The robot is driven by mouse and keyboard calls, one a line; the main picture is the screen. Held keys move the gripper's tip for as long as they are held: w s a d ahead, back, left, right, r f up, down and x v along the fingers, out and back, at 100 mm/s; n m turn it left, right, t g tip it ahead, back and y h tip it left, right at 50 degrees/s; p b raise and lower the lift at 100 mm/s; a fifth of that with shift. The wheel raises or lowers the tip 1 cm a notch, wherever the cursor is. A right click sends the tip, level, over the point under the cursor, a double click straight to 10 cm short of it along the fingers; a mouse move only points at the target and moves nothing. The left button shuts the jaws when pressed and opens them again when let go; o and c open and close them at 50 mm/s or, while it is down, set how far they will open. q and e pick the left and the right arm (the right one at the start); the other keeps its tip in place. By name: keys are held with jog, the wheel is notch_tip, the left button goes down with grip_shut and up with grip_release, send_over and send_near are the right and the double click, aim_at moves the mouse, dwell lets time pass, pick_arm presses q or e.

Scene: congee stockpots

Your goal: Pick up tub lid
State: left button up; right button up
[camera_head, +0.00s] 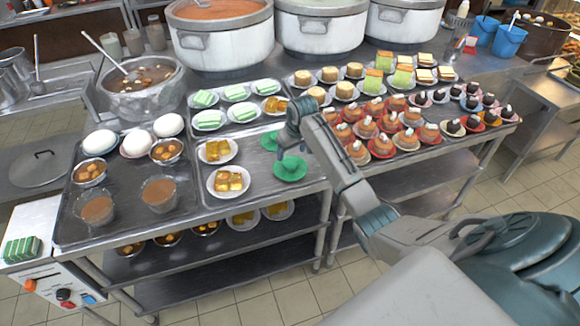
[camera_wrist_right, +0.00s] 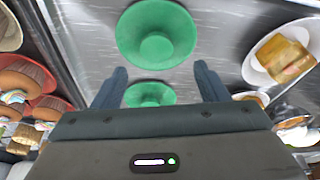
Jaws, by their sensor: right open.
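Two round green lids, each with a raised middle, lie on the metal tray. The nearer green lid (camera_head: 290,170) is below and beside my right gripper (camera_head: 287,150) in the head view. The other green lid (camera_head: 269,141) is just behind it, partly covered by the gripper. In the right wrist view the first lid (camera_wrist_right: 157,32) shows whole beyond my open fingertips (camera_wrist_right: 162,72). The second lid (camera_wrist_right: 150,94) shows between the fingers, its lower part hidden by the gripper body. My right gripper is open and empty. My left gripper is not in view.
Yellow desserts on white plates (camera_head: 229,182) stand left of the lids. Rows of small cakes (camera_head: 382,145) stand close on the right, beyond the tray edge. Large stockpots (camera_head: 222,40) line the back. A metal pot lid (camera_head: 38,168) lies at far left.

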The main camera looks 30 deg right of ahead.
aim_at(290, 163)
jog(key=shift+x, duration=0.8)
jog(key=shift+d+f+p, duration=0.1)
jog(key=shift+f+p, duration=0.15)
jog(key=shift+p, duration=0.1)
jog(key=p+x, duration=0.1)
jog(key=x, duration=0.2)
jog(key=shift+d+f, duration=0.1)
jog(key=shift+f, duration=0.1)
jog(key=shift+w+f, duration=0.15)
jog(key=shift+f, duration=0.5)
jog(key=shift+c, duration=0.5)
jog(key=c, duration=0.9)
